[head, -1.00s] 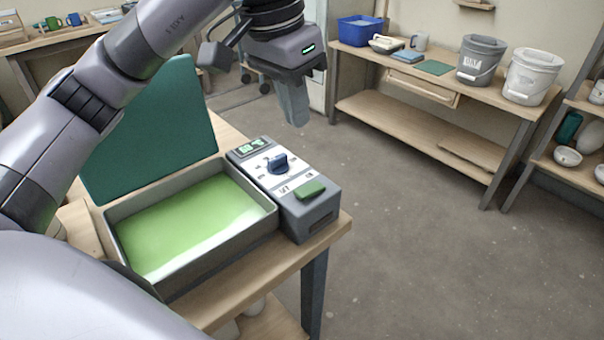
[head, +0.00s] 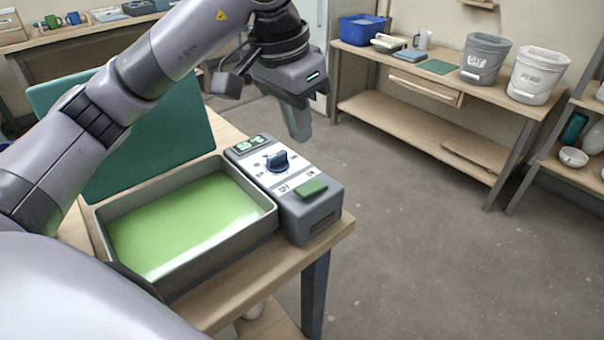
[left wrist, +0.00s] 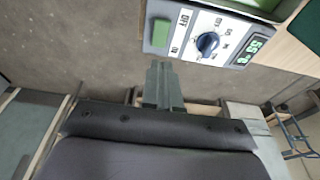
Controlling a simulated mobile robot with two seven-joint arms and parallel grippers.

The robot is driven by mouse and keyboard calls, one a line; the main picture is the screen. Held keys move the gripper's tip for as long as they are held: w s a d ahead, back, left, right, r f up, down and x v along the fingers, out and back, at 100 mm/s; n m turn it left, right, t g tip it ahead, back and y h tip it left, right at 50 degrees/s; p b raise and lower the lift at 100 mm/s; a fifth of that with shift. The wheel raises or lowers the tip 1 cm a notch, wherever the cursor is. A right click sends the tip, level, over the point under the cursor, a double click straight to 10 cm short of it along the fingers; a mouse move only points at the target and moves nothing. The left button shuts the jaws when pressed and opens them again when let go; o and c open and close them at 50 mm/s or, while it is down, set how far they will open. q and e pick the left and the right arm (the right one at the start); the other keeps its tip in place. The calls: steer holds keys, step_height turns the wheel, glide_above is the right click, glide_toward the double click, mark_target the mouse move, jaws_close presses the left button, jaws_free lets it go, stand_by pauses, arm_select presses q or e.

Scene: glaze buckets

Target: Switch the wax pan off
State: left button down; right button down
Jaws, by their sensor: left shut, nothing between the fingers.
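The wax pan (head: 104,222) is a grey rectangular tray of green liquid wax on a wooden table. Its grey control box (head: 318,216) sits at its right side, with a blue dial (head: 277,161), a lit green display (head: 250,145) and a green rocker switch (head: 310,188) between OFF and ON labels. The switch (left wrist: 161,33) and dial (left wrist: 207,43) also show in the left wrist view. My left gripper (head: 301,136) is shut and empty, above and beyond the control box, apart from it; its closed fingers (left wrist: 162,70) point toward the switch end. My right gripper is not in view.
A green lid or panel (head: 165,150) stands upright behind the pan. A back bench holds a blue bin (head: 360,31) and two buckets, one grey (head: 484,62) and one white (head: 537,78). Open floor (head: 420,240) lies right of the table.

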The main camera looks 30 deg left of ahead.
mark_target(304, 188)
arm_select(q)
steer(key=x, duration=0.3)
steer(key=s+x, duration=0.1)
steer(key=x, duration=0.5)
steer(key=shift+s+a+f, duration=0.1)
steer(key=shift+a+f, duration=0.1)
steer(key=shift+f, duration=0.3)
steer(key=shift+f+b, duration=0.25)
steer(key=shift+b, duration=0.3)
steer(key=b, duration=0.1)
steer(key=t+b, duration=0.1)
steer(key=b, duration=0.1)
steer(key=shift+s+a+f+t+h, duration=0.1)
steer(key=shift+f+t+h, duration=0.2)
steer(key=shift+f, duration=0.1)
steer(key=shift+r, duration=0.3)
steer(key=shift+w+d+r, duration=0.25)
steer(key=shift+w+r, duration=0.1)
steer(key=shift+w, duration=0.35)
